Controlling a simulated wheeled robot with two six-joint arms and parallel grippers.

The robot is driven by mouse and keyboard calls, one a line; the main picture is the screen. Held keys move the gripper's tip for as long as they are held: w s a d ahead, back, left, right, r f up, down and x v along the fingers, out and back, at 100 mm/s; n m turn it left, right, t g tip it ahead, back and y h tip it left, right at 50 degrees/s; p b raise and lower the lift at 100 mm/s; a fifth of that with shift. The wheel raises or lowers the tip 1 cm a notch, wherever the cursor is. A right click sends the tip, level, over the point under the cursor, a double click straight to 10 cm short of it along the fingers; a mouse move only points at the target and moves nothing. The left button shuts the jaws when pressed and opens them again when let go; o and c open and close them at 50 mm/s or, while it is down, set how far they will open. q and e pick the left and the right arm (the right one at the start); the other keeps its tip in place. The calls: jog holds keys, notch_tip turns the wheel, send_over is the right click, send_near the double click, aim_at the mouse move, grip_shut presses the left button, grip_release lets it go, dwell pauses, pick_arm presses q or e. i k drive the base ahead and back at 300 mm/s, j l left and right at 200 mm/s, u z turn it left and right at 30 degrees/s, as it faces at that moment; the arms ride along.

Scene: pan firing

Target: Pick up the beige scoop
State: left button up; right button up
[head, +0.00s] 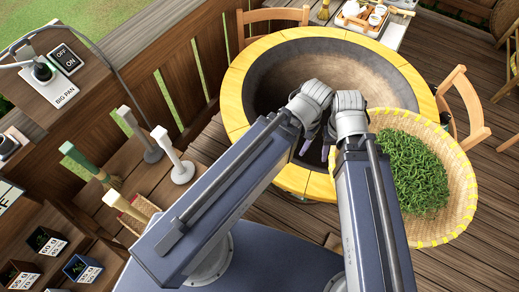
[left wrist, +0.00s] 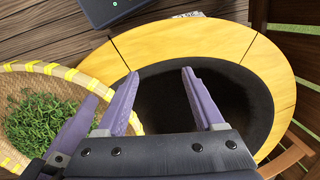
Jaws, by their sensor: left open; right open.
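I cannot single out a beige scoop for certain. Beige-ended tools (head: 137,212) lie on the wooden stand at the left of the head view, partly hidden by my left arm; their shape is unclear. My left gripper (head: 308,143) and my right gripper (head: 328,151) are close together over the near part of the big pan (head: 285,75), both empty. In the left wrist view, the left gripper's purple fingers (left wrist: 160,73) are spread apart above the dark pan (left wrist: 165,100). A finger of the other gripper shows beside them.
A woven basket (head: 462,190) of green leaves (head: 415,170) stands at the right by the pan's yellow rim (head: 235,100). White upright handles (head: 173,155) and a green-handled brush (head: 85,160) stand at left. Labelled boxes (head: 82,268) are lower left. Chairs (head: 465,105) flank the pan.

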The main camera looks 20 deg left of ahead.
aim_at(135, 215)
jog(key=u, duration=2.6)
jog(key=k+z, duration=0.35)
jog(key=k+l+z, duration=0.45)
jog(key=k+z, duration=0.2)
jog(key=k, duration=0.1)
